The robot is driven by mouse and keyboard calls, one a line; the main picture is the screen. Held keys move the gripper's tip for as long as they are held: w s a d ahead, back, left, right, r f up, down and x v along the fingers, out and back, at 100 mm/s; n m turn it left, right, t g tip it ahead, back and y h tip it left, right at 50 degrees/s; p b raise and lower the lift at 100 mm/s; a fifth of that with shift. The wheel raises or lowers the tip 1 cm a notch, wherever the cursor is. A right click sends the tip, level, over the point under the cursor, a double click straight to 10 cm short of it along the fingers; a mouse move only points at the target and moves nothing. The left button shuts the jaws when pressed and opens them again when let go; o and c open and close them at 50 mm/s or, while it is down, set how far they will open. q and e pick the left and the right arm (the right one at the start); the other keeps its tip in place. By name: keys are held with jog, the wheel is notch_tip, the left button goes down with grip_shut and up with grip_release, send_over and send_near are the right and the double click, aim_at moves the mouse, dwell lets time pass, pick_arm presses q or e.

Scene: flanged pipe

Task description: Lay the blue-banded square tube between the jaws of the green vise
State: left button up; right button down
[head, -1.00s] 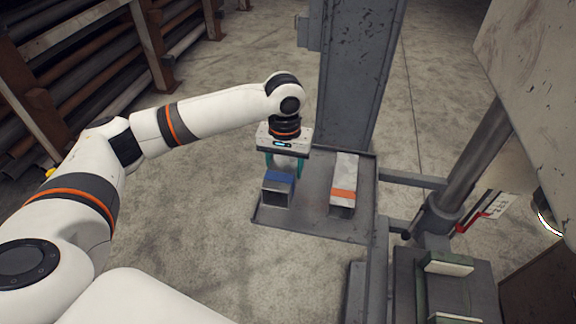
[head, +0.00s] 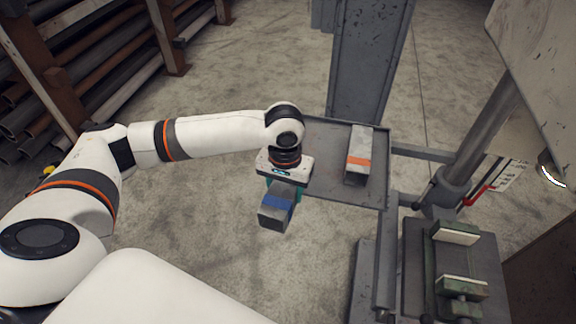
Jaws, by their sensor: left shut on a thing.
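The blue-banded square tube (head: 278,204) is grey with a blue band near its open front end. My left gripper (head: 282,186) is shut on it from above. The tube is held in the air, just in front of the left part of the grey tray. The green vise (head: 458,258) is at the lower right on a grey stand. Its two pale-faced jaws stand apart with a gap between them, and nothing lies in the gap. My right gripper is not in view.
An orange-banded square tube (head: 359,154) lies on the grey tray (head: 374,191). A grey column (head: 369,60) stands behind the tray. A slanted post (head: 484,130) and a red handle (head: 478,195) are near the vise. A pipe rack (head: 85,60) is at the far left.

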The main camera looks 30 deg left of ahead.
pick_arm(q)
jog(key=s+d+f+m, duration=0.1)
jog(key=s+d+f, duration=0.2)
jog(key=s+f, duration=0.5)
jog(key=s, duration=0.3)
jog(key=shift+d+f+m, duration=0.15)
jog(key=shift+d+m, duration=0.15)
jog(key=shift+m, duration=0.1)
